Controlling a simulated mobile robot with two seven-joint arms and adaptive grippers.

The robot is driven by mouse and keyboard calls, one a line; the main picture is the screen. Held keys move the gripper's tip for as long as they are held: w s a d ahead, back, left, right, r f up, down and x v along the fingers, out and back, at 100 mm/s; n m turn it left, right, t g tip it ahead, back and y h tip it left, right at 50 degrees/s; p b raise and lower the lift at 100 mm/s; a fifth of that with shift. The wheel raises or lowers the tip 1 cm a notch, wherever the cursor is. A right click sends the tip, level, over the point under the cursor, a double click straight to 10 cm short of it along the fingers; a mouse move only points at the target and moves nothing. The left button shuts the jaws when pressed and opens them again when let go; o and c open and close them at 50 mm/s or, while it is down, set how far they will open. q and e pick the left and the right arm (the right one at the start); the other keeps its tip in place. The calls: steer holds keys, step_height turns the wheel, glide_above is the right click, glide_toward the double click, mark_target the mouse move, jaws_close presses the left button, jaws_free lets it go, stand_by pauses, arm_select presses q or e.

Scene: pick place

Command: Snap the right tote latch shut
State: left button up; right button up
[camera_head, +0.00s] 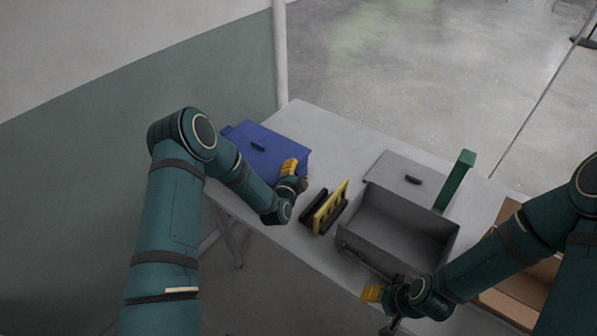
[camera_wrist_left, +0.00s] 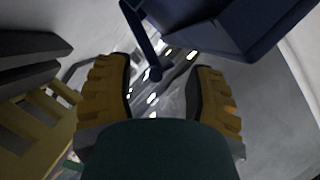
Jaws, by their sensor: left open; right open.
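A blue tote (camera_head: 265,150) with a dark handle on its lid stands at the table's back left. My left gripper (camera_head: 294,176) is open at its front right side. In the left wrist view, a dark blue bar (camera_wrist_left: 142,35) with a rounded tip hangs from the blue tote (camera_wrist_left: 225,28) and reaches between the open fingers, apparently without contact. A grey tote (camera_head: 395,235) stands open at the right, with a dark latch-like bar (camera_head: 365,258) low on its front. My right gripper (camera_head: 380,301) is open in front of it, partly hidden by its own wrist.
A yellow rack (camera_head: 331,207) with black pieces stands between the totes, close to my left gripper. A grey lid (camera_head: 402,173) with a black handle lies behind the grey tote. A green post (camera_head: 455,180) rises beside it. A brown box (camera_head: 510,300) is at the right.

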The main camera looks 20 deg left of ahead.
arm_select(q)
steer(key=shift+w+f, duration=0.15)
steer(key=shift+w, duration=0.5)
jaws_close()
steer(key=a+n+h+b, duration=0.1)
steer(key=n+b, duration=0.1)
steer(key=shift+w+a+g+b, duration=0.15)
steer(key=shift+w+g+b, duration=0.05)
steer(key=shift+g+b, duration=0.2)
steer(key=shift+a+n+h+b, duration=0.2)
steer(key=shift+n+h+b, duration=0.1)
steer(key=shift+n+b, duration=0.15)
steer(key=shift+r+g, duration=0.2)
steer(key=shift+g, duration=0.1)
